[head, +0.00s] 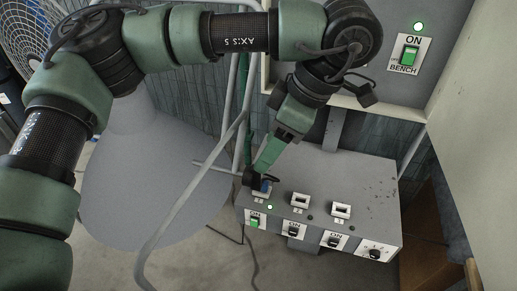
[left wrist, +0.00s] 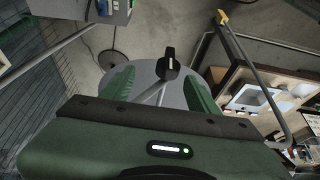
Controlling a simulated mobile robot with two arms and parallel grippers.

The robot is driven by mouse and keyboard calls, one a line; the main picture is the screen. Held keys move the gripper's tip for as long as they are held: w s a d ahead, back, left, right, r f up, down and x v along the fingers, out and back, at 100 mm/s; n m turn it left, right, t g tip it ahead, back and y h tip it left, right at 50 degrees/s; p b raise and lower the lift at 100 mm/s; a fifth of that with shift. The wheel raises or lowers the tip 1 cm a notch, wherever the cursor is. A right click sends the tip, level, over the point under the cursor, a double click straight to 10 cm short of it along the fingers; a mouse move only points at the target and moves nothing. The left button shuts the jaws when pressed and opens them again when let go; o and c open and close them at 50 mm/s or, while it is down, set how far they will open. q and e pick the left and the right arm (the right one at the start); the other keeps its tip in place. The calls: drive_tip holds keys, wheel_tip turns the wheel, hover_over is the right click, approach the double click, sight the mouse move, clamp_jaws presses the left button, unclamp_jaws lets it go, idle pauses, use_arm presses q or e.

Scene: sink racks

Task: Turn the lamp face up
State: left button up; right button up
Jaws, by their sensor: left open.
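A large smooth grey dish-like shape (head: 150,190), seemingly the lamp's shade, stands left of centre in the head view. It shows behind my fingers in the left wrist view (left wrist: 182,93). A thin grey rod (head: 215,170) runs to a black knob (left wrist: 168,65) near my fingertips. My right gripper is not in view.
The grey control box (head: 350,180) has several switches and a lit green light close to my fingers. A bent grey tube (head: 183,203) crosses in front of the dish. A wall panel (head: 385,50) has a green switch. A fan (head: 28,40) stands at upper left.

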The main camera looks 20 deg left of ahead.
sight(256, 188)
use_arm(q)
drive_tip(key=f, duration=0.1)
drive_tip(key=s+a+f+p, duration=0.1)
drive_tip(key=s+f+p, duration=0.1)
drive_tip(key=shift+s+a+f, duration=0.15)
drive_tip(key=shift+a+f, duration=0.1)
drive_tip(key=shift+w+a+f+p, duration=0.2)
drive_tip(key=shift+a+f, duration=0.05)
drive_tip(key=shift+f, duration=0.3)
drive_tip(key=shift+w+a+f+p, duration=0.2)
drive_tip(key=shift+f, duration=0.35)
drive_tip(key=shift+a+f, duration=0.1)
drive_tip(key=shift+f, duration=0.3)
drive_tip(key=c, duration=0.3)
clamp_jaws()
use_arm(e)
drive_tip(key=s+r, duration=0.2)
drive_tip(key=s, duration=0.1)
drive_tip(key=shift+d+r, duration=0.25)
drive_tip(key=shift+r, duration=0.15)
